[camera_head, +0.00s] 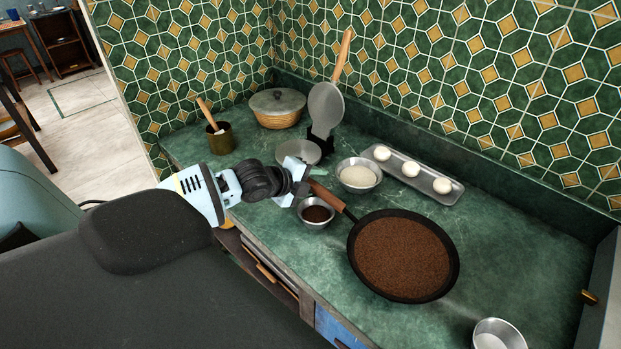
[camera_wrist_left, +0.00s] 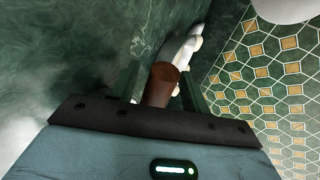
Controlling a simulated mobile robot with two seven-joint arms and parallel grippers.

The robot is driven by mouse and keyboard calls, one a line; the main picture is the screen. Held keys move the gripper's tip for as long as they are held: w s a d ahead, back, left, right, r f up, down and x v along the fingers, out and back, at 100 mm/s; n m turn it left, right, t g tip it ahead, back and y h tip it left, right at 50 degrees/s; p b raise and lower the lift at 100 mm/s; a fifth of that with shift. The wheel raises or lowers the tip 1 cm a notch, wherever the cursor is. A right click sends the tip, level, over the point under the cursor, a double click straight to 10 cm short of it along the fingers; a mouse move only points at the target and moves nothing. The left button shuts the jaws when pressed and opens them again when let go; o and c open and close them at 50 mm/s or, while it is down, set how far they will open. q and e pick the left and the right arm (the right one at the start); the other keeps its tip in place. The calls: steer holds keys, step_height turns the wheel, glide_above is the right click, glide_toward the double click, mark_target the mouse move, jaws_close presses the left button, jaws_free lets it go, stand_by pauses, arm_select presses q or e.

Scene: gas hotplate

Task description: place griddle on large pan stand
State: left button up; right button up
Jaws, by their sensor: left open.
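A wide round black-rimmed pan with a brown speckled surface, which looks like the griddle (camera_head: 403,257), lies flat on the green counter. Its wooden handle points up-left toward my left gripper (camera_head: 305,177). In the left wrist view, the handle's brown end (camera_wrist_left: 162,82) shows between the two open fingers (camera_wrist_left: 158,88) of that gripper. I cannot tell whether they touch it. A black stand (camera_head: 322,143) at the back holds a grey round pan (camera_head: 326,107) upright, its wooden handle up. I cannot tell whether it is the large pan stand. My right gripper is not in view.
A bowl of pale grains (camera_head: 358,176), a small dark-filled bowl (camera_head: 316,213) and a tray with white rounds (camera_head: 415,178) stand near the griddle. A lidded pot (camera_head: 277,108) and a green-gold mortar (camera_head: 220,138) stand at back left. The counter right of the griddle is partly clear.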

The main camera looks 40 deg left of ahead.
arm_select(q)
steer(key=p+v, duration=0.2)
steer(key=v, duration=1)
steer(key=shift+p, duration=0.4)
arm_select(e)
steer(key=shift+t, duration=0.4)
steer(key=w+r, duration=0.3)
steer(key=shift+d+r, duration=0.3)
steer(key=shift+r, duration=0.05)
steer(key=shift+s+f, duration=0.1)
